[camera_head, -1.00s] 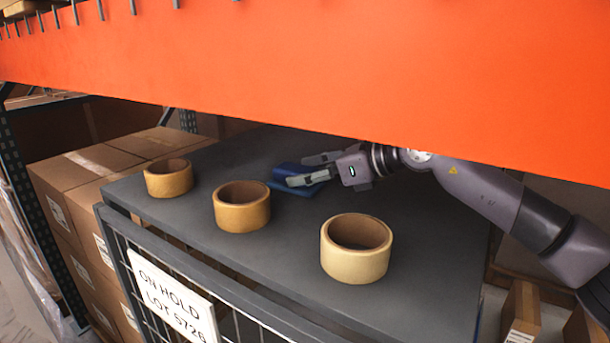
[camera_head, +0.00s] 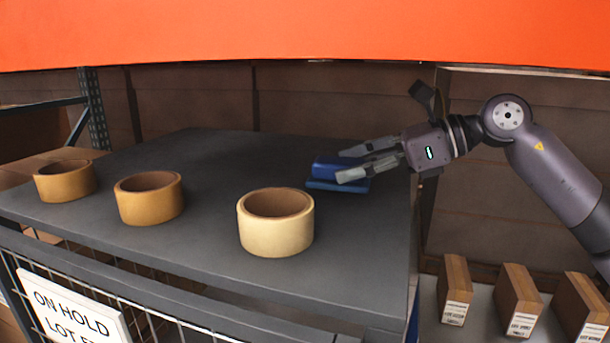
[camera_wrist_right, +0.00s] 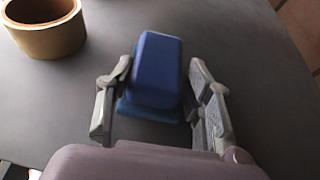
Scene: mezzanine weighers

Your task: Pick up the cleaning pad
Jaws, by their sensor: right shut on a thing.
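I cannot tell whether the base is clear of the tabletop. My left gripper is not in view.
Three tape rolls stand in front and left: a pale one (camera_head: 276,235), a tan one (camera_head: 149,207) and another tan one (camera_head: 64,187). An orange beam (camera_head: 300,35) crosses the top. Small cartons (camera_head: 519,300) stand lower right. An ON HOLD sign (camera_head: 72,315) hangs in front.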

